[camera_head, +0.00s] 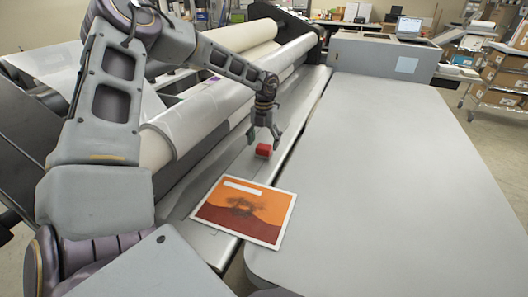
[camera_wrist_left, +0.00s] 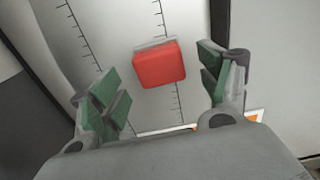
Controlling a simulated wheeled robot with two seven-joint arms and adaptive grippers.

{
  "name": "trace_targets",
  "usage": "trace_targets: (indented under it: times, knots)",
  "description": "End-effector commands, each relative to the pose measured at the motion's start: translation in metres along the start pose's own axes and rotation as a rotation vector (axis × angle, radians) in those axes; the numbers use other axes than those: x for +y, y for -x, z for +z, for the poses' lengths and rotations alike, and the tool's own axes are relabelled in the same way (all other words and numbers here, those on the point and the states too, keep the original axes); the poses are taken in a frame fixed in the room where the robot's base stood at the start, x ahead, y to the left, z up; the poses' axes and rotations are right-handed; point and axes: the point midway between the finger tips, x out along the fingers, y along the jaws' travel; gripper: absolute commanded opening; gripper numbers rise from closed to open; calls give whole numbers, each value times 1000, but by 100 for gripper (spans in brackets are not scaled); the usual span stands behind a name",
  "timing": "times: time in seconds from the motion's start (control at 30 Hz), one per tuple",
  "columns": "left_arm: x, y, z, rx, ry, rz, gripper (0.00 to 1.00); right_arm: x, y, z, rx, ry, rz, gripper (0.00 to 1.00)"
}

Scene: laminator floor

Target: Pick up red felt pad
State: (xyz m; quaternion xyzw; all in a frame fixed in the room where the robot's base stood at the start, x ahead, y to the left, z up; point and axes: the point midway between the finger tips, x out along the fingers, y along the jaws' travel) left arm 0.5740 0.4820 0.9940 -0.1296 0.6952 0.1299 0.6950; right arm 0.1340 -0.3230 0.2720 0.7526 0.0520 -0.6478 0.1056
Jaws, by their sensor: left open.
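The red felt pad (camera_head: 264,150) is a small red block on the grey metal bed in front of the laminator rollers. My left gripper (camera_head: 264,136) is just above it in the head view, pointing down. In the left wrist view the red felt pad (camera_wrist_left: 160,65) lies between and beyond the open fingers of my left gripper (camera_wrist_left: 163,92), apart from both green finger pads. A pale edge shows along the pad's far side. My right gripper is not in view.
An orange picture board (camera_head: 245,212) lies near the pad, across the bed and table edge. The laminator rollers (camera_head: 215,105) run along the left. The large grey table (camera_head: 400,170) at right is bare. A grey box unit (camera_head: 375,60) stands at its far end.

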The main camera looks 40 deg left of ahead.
Motion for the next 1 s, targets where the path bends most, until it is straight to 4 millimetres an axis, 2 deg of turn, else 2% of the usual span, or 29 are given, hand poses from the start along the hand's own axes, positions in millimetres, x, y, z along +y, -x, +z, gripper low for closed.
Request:
trace_targets:
  times: [0.33,0.9,1.0]
  knots:
    - [0,-30,1,1,1,0,77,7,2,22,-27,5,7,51]
    - [0,-34,0,0,1,-1,77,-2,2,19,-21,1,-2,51]
    - [0,-34,0,0,0,-1,64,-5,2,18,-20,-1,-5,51]
